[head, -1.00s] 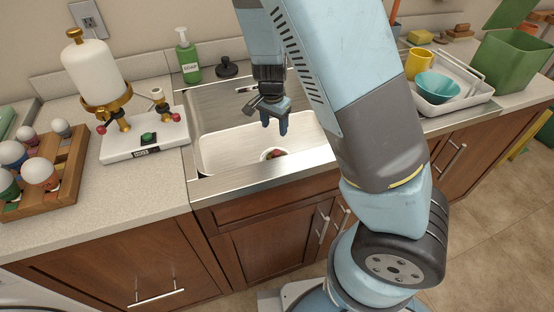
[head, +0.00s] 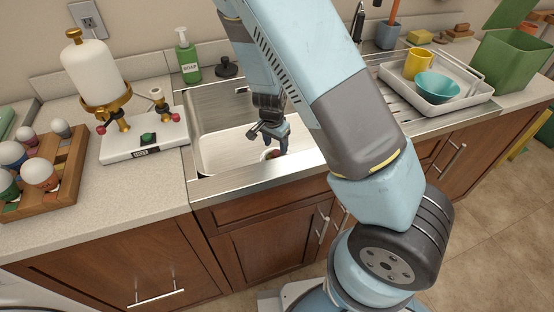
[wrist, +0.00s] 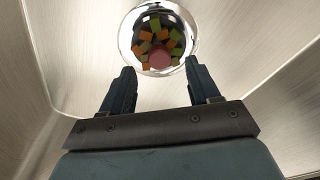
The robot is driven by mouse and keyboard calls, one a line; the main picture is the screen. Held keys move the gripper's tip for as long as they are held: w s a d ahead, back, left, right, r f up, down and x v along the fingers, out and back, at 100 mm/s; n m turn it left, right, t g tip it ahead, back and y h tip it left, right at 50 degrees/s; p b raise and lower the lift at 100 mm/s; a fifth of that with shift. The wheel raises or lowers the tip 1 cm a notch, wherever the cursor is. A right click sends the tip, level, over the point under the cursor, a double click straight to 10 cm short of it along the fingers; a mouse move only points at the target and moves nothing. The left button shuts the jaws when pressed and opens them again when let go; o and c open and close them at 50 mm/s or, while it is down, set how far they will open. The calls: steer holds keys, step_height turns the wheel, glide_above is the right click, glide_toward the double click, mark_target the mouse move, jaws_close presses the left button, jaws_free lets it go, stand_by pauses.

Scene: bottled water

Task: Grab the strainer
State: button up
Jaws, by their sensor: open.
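The strainer (wrist: 126,38) shows in the wrist view as a round shiny metal rim at the bottom of the sink, with orange and green chunks and one pinkish round piece in it. In the head view the strainer (head: 266,155) is small and partly hidden by my gripper. My gripper (wrist: 155,82) is open and empty, its two fingers apart and pointing toward the strainer's near edge. In the head view my gripper (head: 270,145) is down in the sink basin, above the strainer. I cannot tell the exact gap between them.
The steel sink (head: 218,140) has walls around the gripper. A soap bottle (head: 188,60) is behind. A white tray (head: 448,105) with a teal bowl (head: 437,86) and yellow cup stands right.

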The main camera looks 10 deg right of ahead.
mark_target(276, 151)
steer(key=shift+w+d+f, duration=0.15)
steer(key=shift+f, duration=2.45)
jaws_close()
steer(key=shift+r, duration=0.1)
